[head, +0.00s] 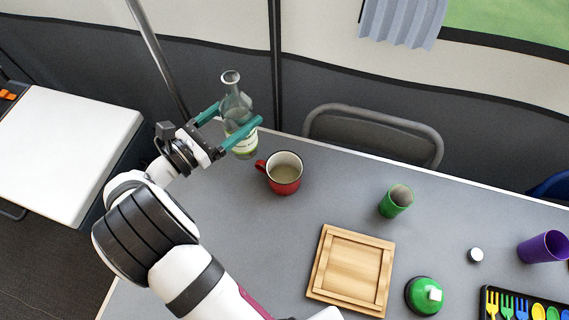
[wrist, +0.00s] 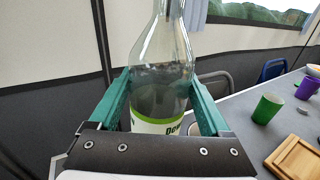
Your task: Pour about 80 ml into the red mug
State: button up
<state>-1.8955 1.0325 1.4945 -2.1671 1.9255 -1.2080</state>
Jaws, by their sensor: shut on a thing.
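A clear glass bottle (head: 238,108) with a white and green label is held upright between the teal fingers of my gripper (head: 232,126), left of and behind the red mug. The bottle's neck is uncapped in the head view. In the wrist view the bottle (wrist: 162,70) stands between both fingers of my gripper (wrist: 162,108), with a liquid line showing in its lower body. The red mug (head: 284,187) stands upright on the grey table, its handle to the left. Its inside looks pale; I cannot tell whether liquid is in it.
On the table (head: 235,215) are a green cup (head: 396,201), a wooden board (head: 350,269), a green dome-shaped item (head: 424,296), a small white cap (head: 476,255), a purple cup (head: 543,247) and a cutlery tray (head: 484,305). A chair (head: 375,122) stands behind the table.

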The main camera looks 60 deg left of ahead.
jog(key=shift+r, duration=0.5)
dwell(2.5)
